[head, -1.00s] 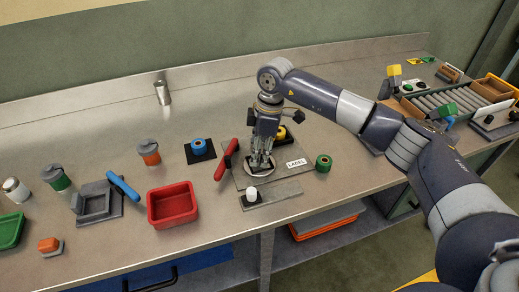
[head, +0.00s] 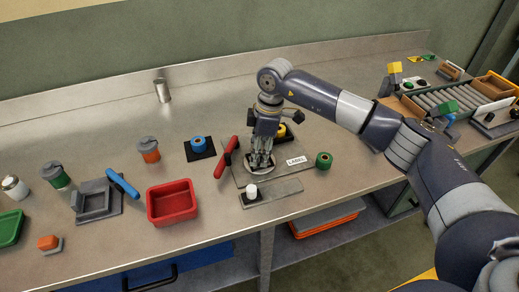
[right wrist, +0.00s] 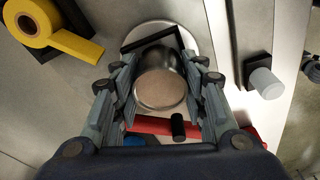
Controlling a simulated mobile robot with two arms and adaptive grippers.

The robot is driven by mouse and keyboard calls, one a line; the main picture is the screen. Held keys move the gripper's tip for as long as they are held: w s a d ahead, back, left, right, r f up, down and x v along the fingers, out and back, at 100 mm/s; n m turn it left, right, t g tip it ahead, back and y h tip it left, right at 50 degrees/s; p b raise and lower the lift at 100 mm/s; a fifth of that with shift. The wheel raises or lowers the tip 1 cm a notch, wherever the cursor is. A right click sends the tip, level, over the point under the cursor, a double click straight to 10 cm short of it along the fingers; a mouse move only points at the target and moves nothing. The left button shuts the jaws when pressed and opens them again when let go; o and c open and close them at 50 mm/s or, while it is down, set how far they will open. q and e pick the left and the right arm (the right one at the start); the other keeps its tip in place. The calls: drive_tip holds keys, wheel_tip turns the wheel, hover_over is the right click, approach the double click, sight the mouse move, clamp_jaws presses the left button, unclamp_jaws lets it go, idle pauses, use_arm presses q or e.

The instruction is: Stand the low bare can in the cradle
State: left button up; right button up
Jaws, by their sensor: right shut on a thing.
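My right gripper (head: 261,163) is over the round pale plate (head: 247,171) on the bench, pointing down. In the right wrist view its fingers (right wrist: 160,88) are shut on a short bare metal can (right wrist: 160,87), one finger on each side. The can's round end faces the camera. The black angled cradle (right wrist: 151,37) lies just beyond the can on the round plate (right wrist: 183,31). The can overlaps the cradle in this view, and I cannot tell whether it rests on the plate. My left gripper is not in view.
A red-handled clamp (head: 226,158) stands close left of the gripper. A white knob (head: 252,191) is in front, and a yellow tape roll (right wrist: 37,21) lies beside the plate. A green roll (head: 323,161) is to the right. Another metal can (head: 162,92) stands at the back.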

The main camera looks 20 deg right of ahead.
drive_tip(key=shift+f, duration=0.15)
idle(0.7)
drive_tip(key=o, duration=1.6)
drive_tip(key=shift+r+p, duration=3.25)
drive_tip(key=shift+r, duration=1.35)
drive_tip(key=shift+f, duration=0.1)
